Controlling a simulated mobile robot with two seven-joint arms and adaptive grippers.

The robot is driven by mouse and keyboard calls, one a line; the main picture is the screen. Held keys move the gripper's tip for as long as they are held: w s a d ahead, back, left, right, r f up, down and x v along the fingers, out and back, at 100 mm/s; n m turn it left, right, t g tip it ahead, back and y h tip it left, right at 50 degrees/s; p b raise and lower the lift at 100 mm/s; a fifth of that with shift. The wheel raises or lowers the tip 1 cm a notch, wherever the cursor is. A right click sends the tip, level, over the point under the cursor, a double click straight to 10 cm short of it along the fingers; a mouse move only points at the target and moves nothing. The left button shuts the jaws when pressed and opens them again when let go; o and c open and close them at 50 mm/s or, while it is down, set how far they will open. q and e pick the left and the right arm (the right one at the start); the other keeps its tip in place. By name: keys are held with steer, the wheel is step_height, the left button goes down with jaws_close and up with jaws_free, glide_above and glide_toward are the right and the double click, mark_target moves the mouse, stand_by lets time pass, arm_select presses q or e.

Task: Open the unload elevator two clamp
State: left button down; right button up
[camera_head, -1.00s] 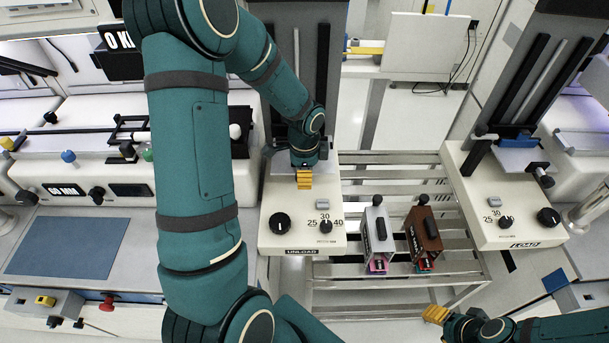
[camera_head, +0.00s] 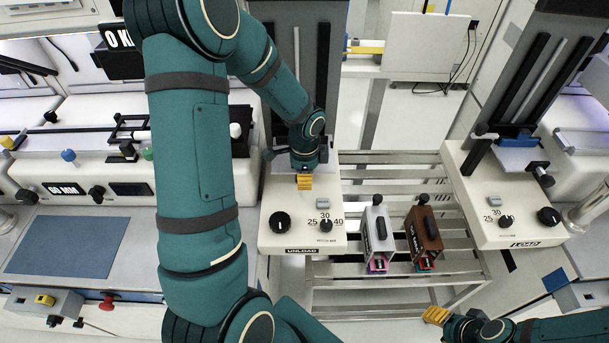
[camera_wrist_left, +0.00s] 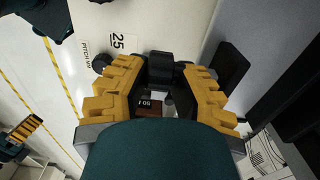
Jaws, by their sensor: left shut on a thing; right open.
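The unload elevator (camera_head: 265,235) is a cream box labelled UNLOAD, with a black knob, a small dial and a dark column behind. My left gripper (camera_head: 304,181) is over its back part, below my teal arm. In the left wrist view my left gripper (camera_wrist_left: 160,82) has its yellow fingers on either side of a black knob-like part (camera_wrist_left: 160,66), which I take for the clamp handle. The gripper is shut on it. The rest of the clamp is hidden by my gripper and wrist. My right gripper (camera_head: 436,314) is open and empty at the lower right, above the floor.
A slatted metal rack (camera_head: 375,160) stands right of the unload elevator. A white-grey magazine (camera_head: 378,230) and a brown magazine (camera_head: 424,236) stand on it. The load elevator (camera_head: 500,215) stands farther right. A bench with a blue mat (camera_head: 67,247) is at left.

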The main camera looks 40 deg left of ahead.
arm_select(q)
steer(key=shift+s+d, duration=0.65)
steer(key=shift+s, duration=0.15)
steer(key=c, duration=1)
jaws_free()
steer(key=shift+w+a+f, duration=0.1)
steer(key=shift+w+a, duration=0.05)
arm_select(e)
steer(key=shift+s+d+f, duration=0.1)
steer(key=shift+s+d, duration=0.15)
steer(key=shift+s, duration=0.05)
arm_select(q)
steer(key=shift+w, duration=0.1)
step_height(320, 180, up, 12)
steer(key=shift+r, duration=0.1)
